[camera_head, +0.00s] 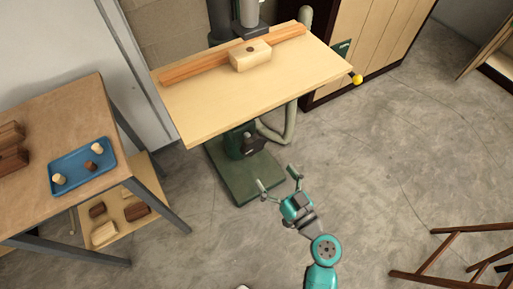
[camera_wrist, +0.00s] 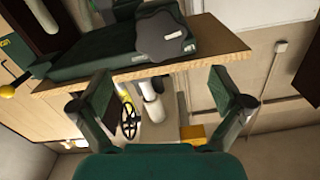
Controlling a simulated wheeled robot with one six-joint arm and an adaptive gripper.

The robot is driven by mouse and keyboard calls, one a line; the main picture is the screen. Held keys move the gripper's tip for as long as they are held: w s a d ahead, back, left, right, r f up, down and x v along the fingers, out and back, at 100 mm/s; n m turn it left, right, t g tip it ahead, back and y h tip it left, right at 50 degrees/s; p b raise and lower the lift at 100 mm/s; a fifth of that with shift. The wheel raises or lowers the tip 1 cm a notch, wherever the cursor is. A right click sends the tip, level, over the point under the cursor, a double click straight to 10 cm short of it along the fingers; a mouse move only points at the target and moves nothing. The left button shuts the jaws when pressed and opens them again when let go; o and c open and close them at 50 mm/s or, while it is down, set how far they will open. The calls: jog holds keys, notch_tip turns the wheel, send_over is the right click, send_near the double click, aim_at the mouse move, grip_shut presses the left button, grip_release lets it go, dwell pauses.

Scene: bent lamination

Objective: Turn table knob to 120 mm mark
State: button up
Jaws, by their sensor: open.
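A dark grey lobed knob (camera_wrist: 163,36) with a small pale mark on its face shows at the top middle of the wrist view, beside a dark green machine body (camera_wrist: 85,55). In the head view the wooden machine table (camera_head: 210,112) overhangs this area, and a dark part (camera_head: 247,142) shows below its front edge; I cannot tell if it is the knob. My gripper (camera_head: 278,179) is open and empty, in front of the green machine base. In the wrist view its two fingers (camera_wrist: 163,92) are spread below the knob, not touching it. No 120 mm mark is readable.
A wooden fence (camera_head: 195,70) and pale block (camera_head: 250,57) are on the table. A yellow ball handle (camera_head: 357,79) sticks out at its right corner. A workbench with a blue tray (camera_head: 78,172) stands left. Brown wooden legs (camera_head: 450,258) are at lower right. Floor between is clear.

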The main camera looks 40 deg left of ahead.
aim_at(255, 148)
jog(key=shift+n, duration=0.7)
jog(key=x, duration=1.1)
jog(key=shift+s, duration=0.1)
jog(key=shift+c, duration=0.3)
jog(key=c, duration=0.8)
jog(key=shift+c, duration=0.2)
jog(key=shift+m, duration=0.3)
